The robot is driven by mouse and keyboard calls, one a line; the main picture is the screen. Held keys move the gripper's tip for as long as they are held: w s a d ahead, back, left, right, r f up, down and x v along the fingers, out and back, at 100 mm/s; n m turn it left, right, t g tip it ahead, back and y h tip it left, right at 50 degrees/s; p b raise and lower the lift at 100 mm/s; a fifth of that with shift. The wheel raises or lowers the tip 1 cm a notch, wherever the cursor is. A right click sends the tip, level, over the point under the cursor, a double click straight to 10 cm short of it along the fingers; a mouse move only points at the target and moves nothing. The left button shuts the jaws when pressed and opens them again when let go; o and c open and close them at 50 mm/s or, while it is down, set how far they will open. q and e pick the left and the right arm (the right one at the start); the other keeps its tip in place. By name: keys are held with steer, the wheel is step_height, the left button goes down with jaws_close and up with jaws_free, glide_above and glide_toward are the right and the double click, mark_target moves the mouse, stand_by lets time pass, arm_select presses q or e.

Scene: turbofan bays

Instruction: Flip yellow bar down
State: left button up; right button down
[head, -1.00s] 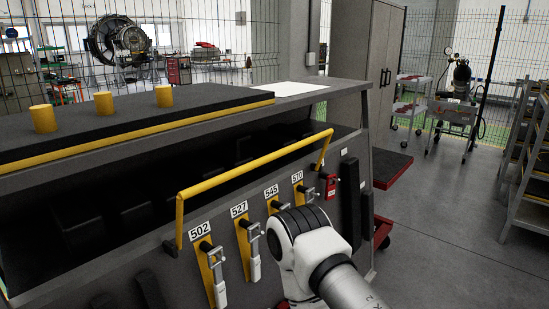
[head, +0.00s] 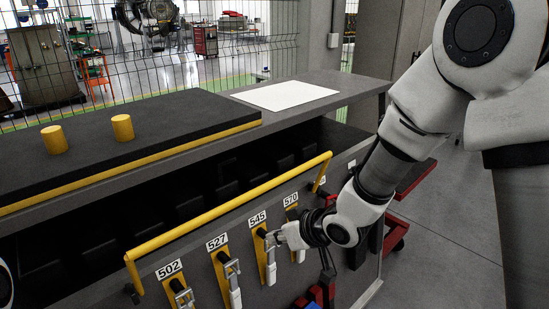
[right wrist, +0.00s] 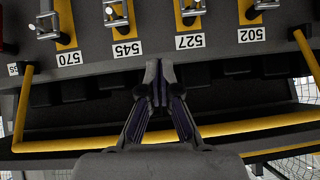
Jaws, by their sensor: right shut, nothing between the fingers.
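The yellow bar (head: 230,207) runs along the front of the dark grey cabinet, above the row of numbered latches. Its end arms rise from the front panel, so it stands raised across the dark opening. My right gripper (head: 277,238) is shut and empty, in front of the panel by the latch labelled 545. In the right wrist view, the shut fingertips (right wrist: 158,70) point towards the panel between labels 545 and 527. The bar (right wrist: 255,126) crosses behind the fingers there; whether they touch it I cannot tell. My left gripper is out of view.
Several latches, such as the one at 527 (head: 231,275), project from the panel below the bar. The cabinet top holds yellow knobs (head: 122,127) and a white sheet (head: 285,96). A red cart (head: 398,228) stands to the right.

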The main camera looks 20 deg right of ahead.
mark_target(257, 188)
step_height(257, 188, up, 18)
steer(key=t+p, duration=0.2)
steer(key=t, duration=0.1)
steer(key=p+x, duration=0.3)
steer(key=x, duration=0.9)
steer(key=shift+n, duration=0.3)
steer(key=s, duration=0.1)
steer(key=s+d+f, duration=0.1)
steer(key=s+f, duration=0.1)
steer(key=shift+s+d, duration=0.2)
steer(key=shift+d, duration=0.2)
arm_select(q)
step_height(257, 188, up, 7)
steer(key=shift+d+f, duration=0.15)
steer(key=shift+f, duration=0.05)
arm_select(e)
steer(key=shift+w+f, duration=0.1)
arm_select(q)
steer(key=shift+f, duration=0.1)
arm_select(e)
steer(key=shift+a, duration=0.1)
